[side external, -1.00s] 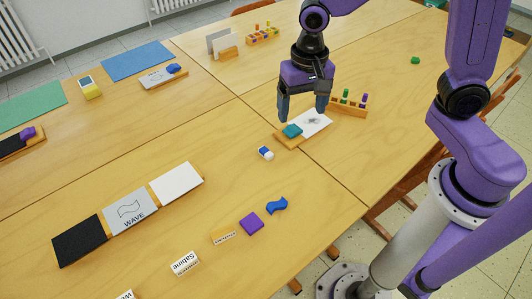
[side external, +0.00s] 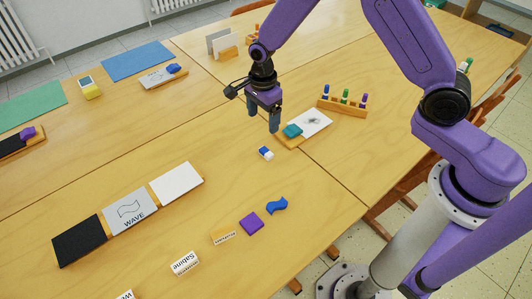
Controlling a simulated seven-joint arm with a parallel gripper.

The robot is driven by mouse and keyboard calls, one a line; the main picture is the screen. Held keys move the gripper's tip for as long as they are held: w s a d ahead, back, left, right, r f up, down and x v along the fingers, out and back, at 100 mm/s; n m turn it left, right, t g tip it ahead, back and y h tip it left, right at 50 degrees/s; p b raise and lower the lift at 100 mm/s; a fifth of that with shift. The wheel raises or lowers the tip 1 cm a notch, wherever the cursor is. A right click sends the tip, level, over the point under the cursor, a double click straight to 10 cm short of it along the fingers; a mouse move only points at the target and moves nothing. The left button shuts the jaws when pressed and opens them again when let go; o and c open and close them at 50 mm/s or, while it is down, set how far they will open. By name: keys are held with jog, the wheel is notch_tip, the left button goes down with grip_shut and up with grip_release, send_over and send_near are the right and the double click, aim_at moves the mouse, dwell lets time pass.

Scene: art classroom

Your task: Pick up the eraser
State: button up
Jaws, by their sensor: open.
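A small blue and white eraser (side external: 266,153) lies on the wooden table near the seam between table tops, left of and nearer than the teal piece. My gripper (side external: 263,122) is open and empty. Its fingers point down above the table, in the picture a little above the eraser and beside the board with the teal piece. The eraser is fully in view and apart from the fingers.
A board (side external: 314,124) bears a teal piece (side external: 292,131) just right of my gripper. A peg rack (side external: 342,104) stands behind it. A tray of tiles (side external: 130,212), a purple square (side external: 250,224) and a blue wave piece (side external: 277,205) lie nearer. The table around the eraser is clear.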

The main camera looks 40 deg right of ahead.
send_over(266, 151)
jog(key=f, duration=0.8)
jog(key=shift+w+a, duration=0.25)
jog(key=shift+s+d+f, duration=0.1)
jog(key=shift+s+f, duration=0.05)
jog(key=shift+f, duration=1.15)
jog(key=shift+s+d+f, duration=0.1)
jog(key=shift+s+f, duration=0.05)
jog(key=shift+f, duration=1.1)
jog(key=c, duration=1.1)
